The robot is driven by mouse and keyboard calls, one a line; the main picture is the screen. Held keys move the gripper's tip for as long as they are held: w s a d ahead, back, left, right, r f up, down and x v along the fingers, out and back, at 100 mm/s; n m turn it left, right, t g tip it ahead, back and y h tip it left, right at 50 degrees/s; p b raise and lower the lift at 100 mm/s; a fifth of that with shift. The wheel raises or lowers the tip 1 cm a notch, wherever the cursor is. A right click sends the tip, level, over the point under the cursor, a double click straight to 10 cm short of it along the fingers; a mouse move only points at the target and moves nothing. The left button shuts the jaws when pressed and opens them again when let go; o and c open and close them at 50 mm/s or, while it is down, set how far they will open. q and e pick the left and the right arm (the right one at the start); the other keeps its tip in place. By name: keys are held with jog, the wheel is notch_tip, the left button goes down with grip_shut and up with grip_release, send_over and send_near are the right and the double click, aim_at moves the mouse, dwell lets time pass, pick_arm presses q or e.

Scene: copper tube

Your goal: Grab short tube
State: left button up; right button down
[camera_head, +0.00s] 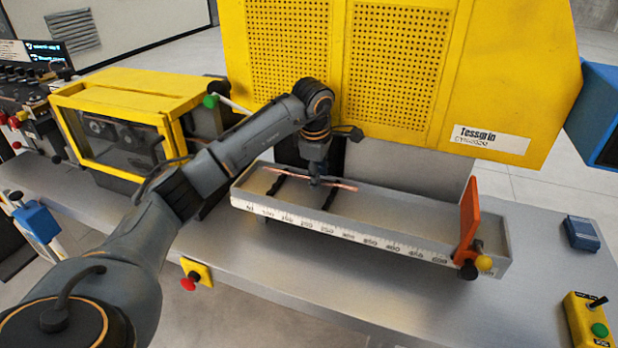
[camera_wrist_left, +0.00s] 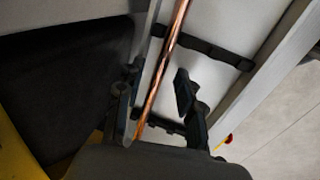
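The short copper tube (camera_head: 342,185) lies in the long grey measuring tray (camera_head: 400,215), across two dark supports near the tray's left half. My left gripper (camera_head: 315,181) points down at the tube's middle in the head view. In the left wrist view the tube (camera_wrist_left: 160,77) runs between the two fingers of the left gripper (camera_wrist_left: 155,100). The fingers are apart, with a clear gap between the tube and the right finger. The tube seems closer to the left finger; whether it touches that finger I cannot tell. My right gripper is not in view.
A yellow machine (camera_head: 400,75) with perforated panels stands behind the tray. An orange stop plate (camera_head: 467,220) rises at the tray's right end. A yellow-framed box (camera_head: 125,115) stands to the left. The grey bench (camera_head: 380,290) in front of the tray is mostly clear.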

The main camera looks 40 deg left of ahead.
pick_arm(q)
grip_shut()
jog(key=shift+r, duration=0.1)
